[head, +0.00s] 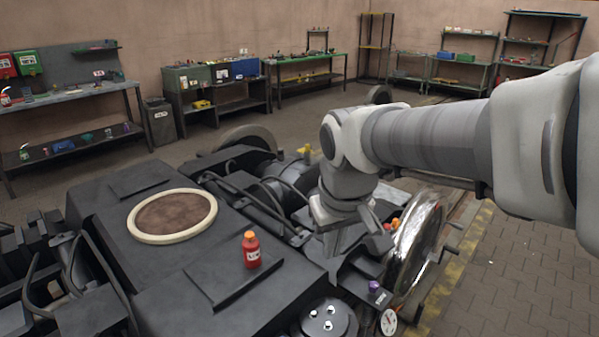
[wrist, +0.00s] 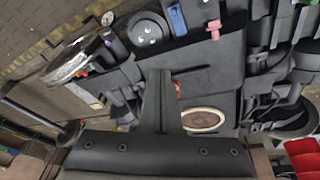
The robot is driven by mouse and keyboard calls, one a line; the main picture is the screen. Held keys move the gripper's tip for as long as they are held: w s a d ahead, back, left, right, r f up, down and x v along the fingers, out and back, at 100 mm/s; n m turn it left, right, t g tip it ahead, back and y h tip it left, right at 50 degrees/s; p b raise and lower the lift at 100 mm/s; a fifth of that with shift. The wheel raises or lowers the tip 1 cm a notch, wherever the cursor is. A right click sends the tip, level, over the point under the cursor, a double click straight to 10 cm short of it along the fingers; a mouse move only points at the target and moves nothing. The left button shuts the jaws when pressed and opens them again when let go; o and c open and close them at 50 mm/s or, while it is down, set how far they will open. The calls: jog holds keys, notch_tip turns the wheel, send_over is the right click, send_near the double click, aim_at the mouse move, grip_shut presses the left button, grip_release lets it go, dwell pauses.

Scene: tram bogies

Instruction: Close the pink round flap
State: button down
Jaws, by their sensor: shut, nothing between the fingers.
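No pink round flap can be made out for certain. A small pink piece (wrist: 214,28) shows near the top of the wrist view, on the dark bogie frame; its shape is too small to tell, and I cannot tell whether it belongs to the flap. My gripper (head: 332,250) points down over the bogie's right side in the head view, left of the shiny wheel. In the wrist view its fingers (wrist: 160,73) are together and empty. They are apart from the pink piece, which lies up and to the right of them.
The bogie's dark top carries a cream ring with a brown centre (head: 140,234) and an upright red bottle (head: 252,254). A shiny wheel (head: 417,240), a purple knob (head: 375,287) and a dial (head: 388,322) are at the right. Paved floor (head: 520,270) is clear further right.

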jog(key=w+a+f+n+g+b, duration=0.2)
jog(key=w+a+f+n+b, duration=0.15)
jog(key=a+f, duration=0.9)
jog(key=w+a+f+n+g+b, duration=0.15)
jog(key=a+f+b, duration=0.25)
jog(key=a+f, duration=0.8)
jog(key=shift+n, duration=0.3)
jog(key=f, duration=0.3)
jog(key=f+b, duration=0.1)
jog(key=f, duration=0.2)
jog(key=w+a+f+b, duration=0.1)
jog(key=f, duration=0.2)
jog(key=shift+a+f, duration=0.1)
jog(key=shift+f, duration=0.1)
jog(key=shift+s+d+t, duration=0.25)
jog(key=shift+s+d, duration=0.45)
jog(key=shift+d, duration=0.15)
jog(key=shift+s+d+f+b, duration=0.25)
jog(key=shift+s+d+b, duration=0.15)
jog(key=shift+s+d, duration=0.15)
jog(key=shift+d, duration=0.1)
jog(key=shift+s+d+y+b, duration=0.25)
jog(key=shift+d+y+b, duration=0.05)
jog(key=shift+b, duration=0.15)
